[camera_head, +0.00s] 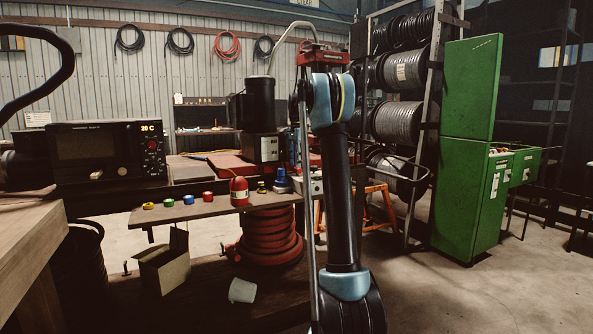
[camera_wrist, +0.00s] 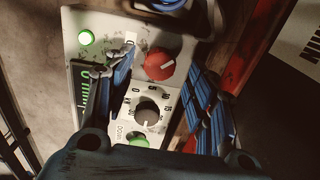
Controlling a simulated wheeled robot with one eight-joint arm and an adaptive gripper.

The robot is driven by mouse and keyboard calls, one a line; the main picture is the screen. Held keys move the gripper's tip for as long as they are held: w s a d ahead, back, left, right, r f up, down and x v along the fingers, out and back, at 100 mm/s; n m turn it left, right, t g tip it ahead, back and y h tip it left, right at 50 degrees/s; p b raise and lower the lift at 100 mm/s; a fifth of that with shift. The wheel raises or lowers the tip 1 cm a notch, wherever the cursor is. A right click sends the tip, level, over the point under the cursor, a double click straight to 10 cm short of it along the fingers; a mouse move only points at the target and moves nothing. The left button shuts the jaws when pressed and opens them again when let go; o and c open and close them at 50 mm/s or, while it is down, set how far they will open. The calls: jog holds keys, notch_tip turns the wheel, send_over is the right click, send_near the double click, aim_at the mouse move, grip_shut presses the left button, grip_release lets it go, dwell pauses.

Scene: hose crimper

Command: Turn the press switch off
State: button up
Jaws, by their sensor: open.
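A pale, worn control panel (camera_wrist: 72,20) fills the middle of the wrist view. It carries a red rotary knob (camera_wrist: 159,66) with a white pointer mark, which I take to be the press switch. A green lamp (camera_wrist: 86,37) at its upper left is lit. Below the knob are a dark numbered dial (camera_wrist: 147,113) and a green button (camera_wrist: 138,141). My gripper (camera_wrist: 166,68) is open, with one blue-padded finger on each side of the red knob. Contact with the knob cannot be told. In the head view my arm hides the gripper.
A low bench (camera_head: 215,207) bears coloured caps and a red bottle (camera_head: 239,191). A coiled red hose (camera_head: 270,238) stands beneath it. A green cabinet (camera_head: 468,150) and hose reels (camera_head: 398,122) stand to the right. Open floor lies at the lower right.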

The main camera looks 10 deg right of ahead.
aim_at(298, 171)
jog(key=shift+f, duration=1.35)
jog(key=c, duration=1.1)
jog(key=shift+a, duration=0.15)
